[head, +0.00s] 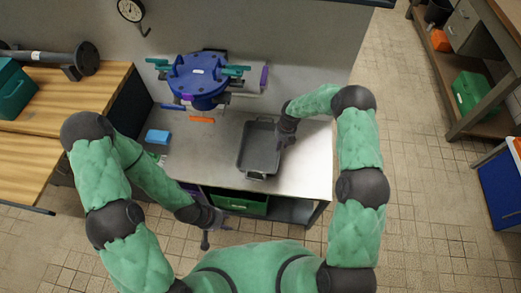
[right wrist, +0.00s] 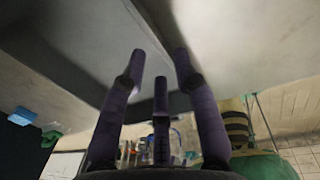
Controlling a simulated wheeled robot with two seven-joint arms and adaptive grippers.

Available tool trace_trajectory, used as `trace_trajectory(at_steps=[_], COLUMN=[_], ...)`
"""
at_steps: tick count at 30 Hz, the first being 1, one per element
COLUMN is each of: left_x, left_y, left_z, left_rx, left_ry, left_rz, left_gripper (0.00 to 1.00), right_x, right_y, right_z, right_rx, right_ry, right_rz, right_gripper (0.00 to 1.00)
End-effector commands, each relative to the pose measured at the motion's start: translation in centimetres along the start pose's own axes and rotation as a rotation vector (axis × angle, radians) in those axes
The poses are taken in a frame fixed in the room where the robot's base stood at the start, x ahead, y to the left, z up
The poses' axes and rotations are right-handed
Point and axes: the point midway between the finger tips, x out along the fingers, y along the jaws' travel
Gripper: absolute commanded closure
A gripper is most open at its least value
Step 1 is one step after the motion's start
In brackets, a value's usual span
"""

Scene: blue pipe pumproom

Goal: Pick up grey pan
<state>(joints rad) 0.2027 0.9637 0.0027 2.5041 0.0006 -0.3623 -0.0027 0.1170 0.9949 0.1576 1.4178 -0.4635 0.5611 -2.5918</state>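The grey pan (head: 258,151), a rectangular tray-like pan with a handle at its near end, lies on the metal workbench (head: 225,150). My right gripper (head: 282,140) is at the pan's right long side, pointing down; whether it touches the rim is too small to tell. In the right wrist view my right gripper (right wrist: 158,62) shows its purple fingers spread apart, with nothing clearly clamped between them. Grey surfaces fill the space ahead of them, and I cannot tell which is pan. My left gripper (head: 208,232) hangs low in front of the bench, away from the pan, its finger opening unclear.
A blue pump-like flanged part (head: 200,78) with teal fittings stands at the back of the bench. A light blue block (head: 158,136) and an orange piece (head: 202,119) lie left of the pan. A green drawer (head: 238,203) sits under the bench. Bare bench lies around the pan.

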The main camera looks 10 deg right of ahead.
Motion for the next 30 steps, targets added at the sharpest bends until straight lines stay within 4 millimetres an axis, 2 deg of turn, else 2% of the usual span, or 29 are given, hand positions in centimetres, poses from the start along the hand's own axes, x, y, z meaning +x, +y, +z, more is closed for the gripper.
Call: trace_trajectory(at_steps=[1,8,17,25,28,30], left_x=[0.3,0.8,2.2,2.2,2.2,2.2], left_y=[-0.1,-0.3,-0.8,-0.8,-0.8,-0.8], left_z=[-0.1,-0.1,-0.1,-0.1,-0.1,-0.1], left_rx=[0.000,0.000,0.000,0.000,0.000,0.000], left_ry=[0.001,0.001,0.001,0.001,0.001,0.001], left_rz=[0.000,0.000,0.000,0.000,0.000,0.000], left_gripper=[0.60,0.60,0.60,0.60,0.60,0.60], right_x=[0.8,2.2,6.2,6.3,6.3,6.3], right_y=[0.0,-0.1,-0.2,-0.2,-0.2,-0.2], right_z=[0.0,0.0,0.1,0.1,0.1,0.1], right_rx=[0.000,0.001,0.002,0.002,0.002,0.002], right_ry=[0.001,0.000,0.000,-0.001,-0.001,-0.001], right_rz=[0.000,0.000,0.000,0.000,0.000,0.000], right_gripper=[0.70,0.70,0.70,0.70,0.98,1.00])
